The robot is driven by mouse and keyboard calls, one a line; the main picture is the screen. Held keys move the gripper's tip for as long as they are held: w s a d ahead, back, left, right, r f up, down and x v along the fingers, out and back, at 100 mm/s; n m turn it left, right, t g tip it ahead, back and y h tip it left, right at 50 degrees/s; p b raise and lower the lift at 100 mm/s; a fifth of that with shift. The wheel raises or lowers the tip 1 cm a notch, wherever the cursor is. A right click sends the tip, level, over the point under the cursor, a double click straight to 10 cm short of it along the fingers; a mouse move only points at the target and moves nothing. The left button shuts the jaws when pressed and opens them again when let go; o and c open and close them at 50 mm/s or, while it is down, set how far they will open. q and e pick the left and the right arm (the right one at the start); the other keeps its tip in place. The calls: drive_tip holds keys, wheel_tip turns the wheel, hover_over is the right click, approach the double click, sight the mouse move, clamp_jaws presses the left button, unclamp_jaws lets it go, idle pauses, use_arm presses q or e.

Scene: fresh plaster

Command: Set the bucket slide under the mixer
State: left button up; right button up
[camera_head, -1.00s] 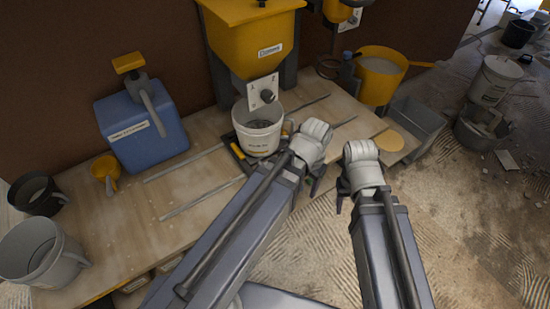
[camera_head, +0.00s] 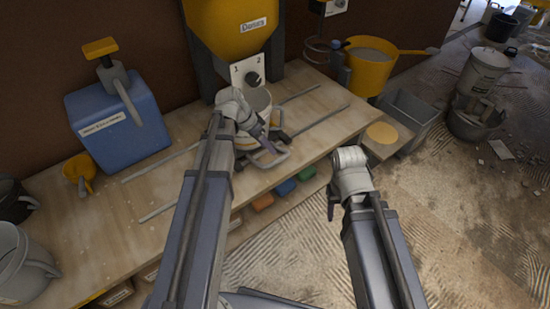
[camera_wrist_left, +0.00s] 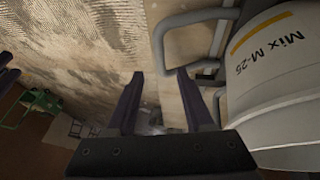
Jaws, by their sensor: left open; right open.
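The white bucket (camera_head: 259,101) stands on its slide at the rails, below the yellow hopper (camera_head: 235,30) with a dial marked 1 and 2. My left arm hides much of the bucket. The slide has a grey loop handle (camera_head: 268,160) at its front; the left wrist view shows this handle (camera_wrist_left: 165,45) and the bucket (camera_wrist_left: 278,85) labelled "Mix M-25". My left gripper (camera_wrist_left: 160,75) is open, its fingertips close to the handle; I cannot tell if the handle is between them. My right gripper (camera_head: 333,205) is empty, off the bench's front edge. The mixer is not clearly identifiable.
Two rails run along the bench (camera_head: 105,225), with bare stretches left and right of the slide. A blue canister (camera_head: 115,125) and yellow scoop (camera_head: 79,172) stand left. A yellow bucket (camera_head: 369,72) and grey bin (camera_head: 411,112) are right. Coloured items show under the bench edge.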

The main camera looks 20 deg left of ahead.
use_arm(q)
drive_tip(key=b+x, duration=0.6)
drive_tip(key=x, duration=0.1)
drive_tip(key=shift+f, duration=0.15)
clamp_jaws()
idle(0.3)
idle(1.0)
